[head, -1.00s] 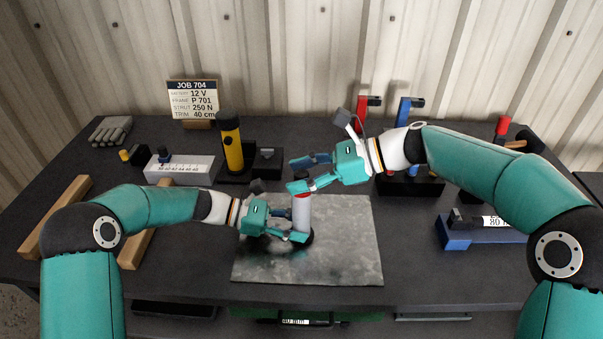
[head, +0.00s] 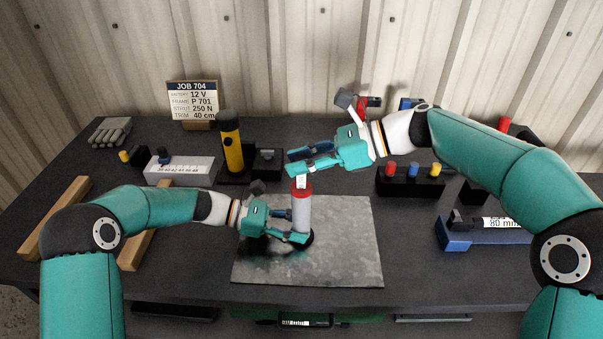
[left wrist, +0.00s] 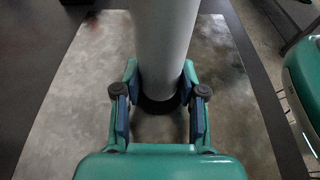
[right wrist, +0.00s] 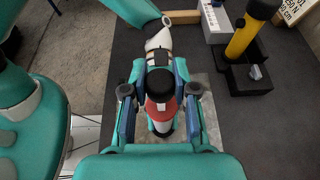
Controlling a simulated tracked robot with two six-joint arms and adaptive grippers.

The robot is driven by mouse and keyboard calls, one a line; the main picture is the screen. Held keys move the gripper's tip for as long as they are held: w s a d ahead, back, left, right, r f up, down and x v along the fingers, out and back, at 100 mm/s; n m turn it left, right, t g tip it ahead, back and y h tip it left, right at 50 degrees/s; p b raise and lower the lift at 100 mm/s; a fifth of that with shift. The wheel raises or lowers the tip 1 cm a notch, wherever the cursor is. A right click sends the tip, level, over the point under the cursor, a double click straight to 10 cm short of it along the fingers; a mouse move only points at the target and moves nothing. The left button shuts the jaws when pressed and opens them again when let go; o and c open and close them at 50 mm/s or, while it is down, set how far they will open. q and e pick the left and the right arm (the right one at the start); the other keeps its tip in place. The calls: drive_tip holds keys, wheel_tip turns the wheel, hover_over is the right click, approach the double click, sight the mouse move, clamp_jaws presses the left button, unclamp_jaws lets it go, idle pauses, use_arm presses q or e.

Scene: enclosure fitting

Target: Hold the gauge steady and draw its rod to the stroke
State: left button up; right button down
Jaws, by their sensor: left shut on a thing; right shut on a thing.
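The gauge (head: 301,214) is a pale grey cylinder with a red top and a dark foot. It stands upright on the grey metal plate (head: 350,262). My left gripper (head: 297,238) is shut around its lower body; the grey body also fills the left wrist view (left wrist: 165,50). A short white rod (head: 301,183) shows above the red top. My right gripper (head: 297,167) is shut at the rod's upper end. The right wrist view looks down on a round black knob (right wrist: 160,82) between the fingers, with the red collar (right wrist: 160,108) below it.
A yellow-and-black cylinder (head: 231,145) and a white scale block (head: 190,170) stand behind left. A black holder with coloured knobs (head: 411,183) and a blue fixture (head: 478,235) are at right. The sign (head: 193,100) reads strut 250 N. Wooden bars lie at left.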

wheel_tip(320, 180, up, 5)
drive_tip(key=shift+f, duration=0.2)
drive_tip(key=c, duration=0.9)
unclamp_jaws()
drive_tip(key=shift+o, duration=0.2)
drive_tip(key=v, duration=1.2)
drive_tip(key=shift+f, duration=0.2)
